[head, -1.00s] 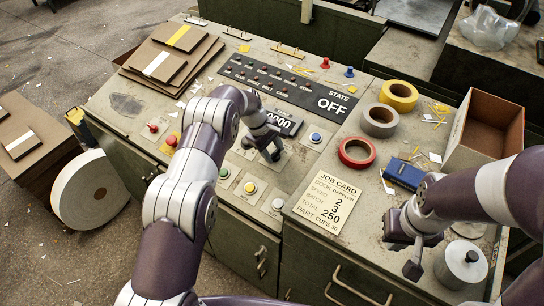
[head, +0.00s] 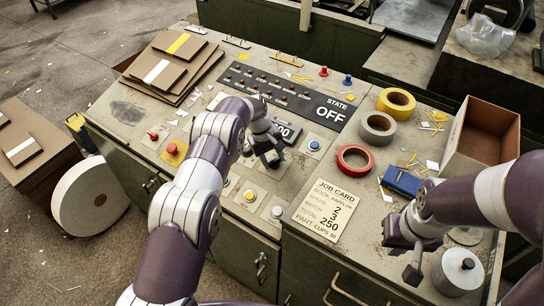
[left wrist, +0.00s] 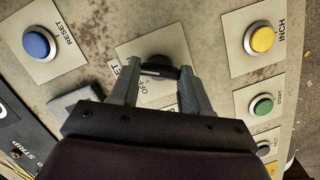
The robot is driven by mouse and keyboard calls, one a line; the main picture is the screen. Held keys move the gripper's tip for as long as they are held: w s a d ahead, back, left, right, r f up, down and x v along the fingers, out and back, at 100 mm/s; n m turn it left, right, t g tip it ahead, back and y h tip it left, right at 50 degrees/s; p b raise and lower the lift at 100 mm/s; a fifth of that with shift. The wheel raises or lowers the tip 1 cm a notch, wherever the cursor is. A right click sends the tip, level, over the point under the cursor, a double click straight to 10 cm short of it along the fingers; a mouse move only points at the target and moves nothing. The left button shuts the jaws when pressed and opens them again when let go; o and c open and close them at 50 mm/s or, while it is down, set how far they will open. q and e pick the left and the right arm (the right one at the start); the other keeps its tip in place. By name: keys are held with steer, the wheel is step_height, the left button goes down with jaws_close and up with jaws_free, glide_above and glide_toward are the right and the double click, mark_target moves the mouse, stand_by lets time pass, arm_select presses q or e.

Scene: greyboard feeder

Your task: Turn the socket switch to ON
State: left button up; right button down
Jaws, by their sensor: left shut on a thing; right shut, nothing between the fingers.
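The socket switch is a dark knob (left wrist: 158,68) on a pale label plate (left wrist: 150,92) in the left wrist view. The letters "ET" and "OFF" show on the plate, partly covered. My left gripper (left wrist: 160,72) is shut on the knob, one finger on each side of it. In the head view my left gripper (head: 268,158) is low over the console's middle and hides the knob. The state panel (head: 331,109) reads OFF. My right gripper (head: 413,262) is shut and empty, above the console's right part near a metal cylinder.
Near the switch are a blue RESET button (left wrist: 37,43), a yellow INCH button (left wrist: 261,39) and a green button (left wrist: 262,106). Tape rolls (head: 378,128), a job card (head: 331,210), a blue box (head: 401,181) and an open carton (head: 480,140) occupy the right side.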

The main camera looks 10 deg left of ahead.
arm_select(q)
steer(key=shift+w+r, duration=0.1)
steer(key=shift+r, duration=0.05)
steer(key=o, duration=0.9)
steer(key=shift+o, duration=0.8)
steer(key=shift+s+d, duration=0.1)
steer(key=shift+s, duration=0.1)
steer(key=p+v, duration=1.1)
steer(key=v, duration=0.1)
steer(key=shift+r, duration=0.4)
